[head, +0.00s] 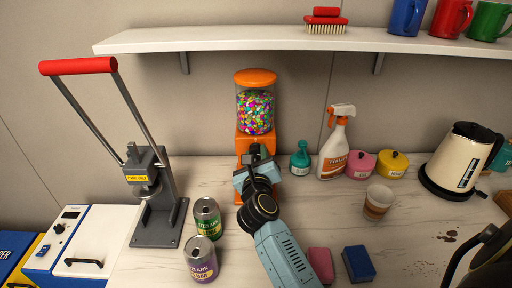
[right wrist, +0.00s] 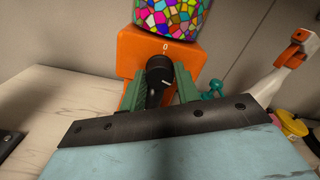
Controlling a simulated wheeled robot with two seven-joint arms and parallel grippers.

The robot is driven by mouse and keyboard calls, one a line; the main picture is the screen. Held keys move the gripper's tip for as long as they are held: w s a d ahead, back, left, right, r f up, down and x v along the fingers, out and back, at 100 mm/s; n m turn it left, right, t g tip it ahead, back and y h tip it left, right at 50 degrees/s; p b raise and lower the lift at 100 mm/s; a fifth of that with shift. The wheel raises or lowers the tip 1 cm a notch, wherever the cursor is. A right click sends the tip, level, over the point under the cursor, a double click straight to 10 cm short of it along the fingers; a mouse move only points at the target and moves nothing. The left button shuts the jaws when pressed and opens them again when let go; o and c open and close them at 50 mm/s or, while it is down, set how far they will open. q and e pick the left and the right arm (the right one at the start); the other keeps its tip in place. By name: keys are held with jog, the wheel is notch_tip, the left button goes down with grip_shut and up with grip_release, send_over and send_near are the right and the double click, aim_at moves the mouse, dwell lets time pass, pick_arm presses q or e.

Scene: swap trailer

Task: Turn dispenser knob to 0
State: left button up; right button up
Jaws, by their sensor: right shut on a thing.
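The candy dispenser (head: 243,143) stands against the back wall, orange with a clear globe of colourful candies. In the right wrist view its orange body (right wrist: 126,46) shows a white 0 above a round black knob (right wrist: 158,70). A small pale mark shows on the knob, below the 0 and not clearly lined up with it. My right gripper (head: 257,160) is in front of the dispenser and hides the knob in the head view. In the right wrist view its green fingers (right wrist: 161,88) are shut on the knob, one on each side. My left gripper is out of view.
A can press (head: 160,205) and two cans (head: 207,217) stand left of my right arm. A teal bottle (head: 300,159), a spray bottle (head: 334,152), a glass (head: 376,202) and sponges (head: 358,263) are to the right. A shelf (head: 250,38) runs above.

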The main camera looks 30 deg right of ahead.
dwell(0.3)
jog(key=o, duration=1)
jog(key=shift+c, duration=0.2)
jog(key=b+v, duration=0.1)
jog(key=v, duration=1.2)
jog(key=shift+s, duration=0.2)
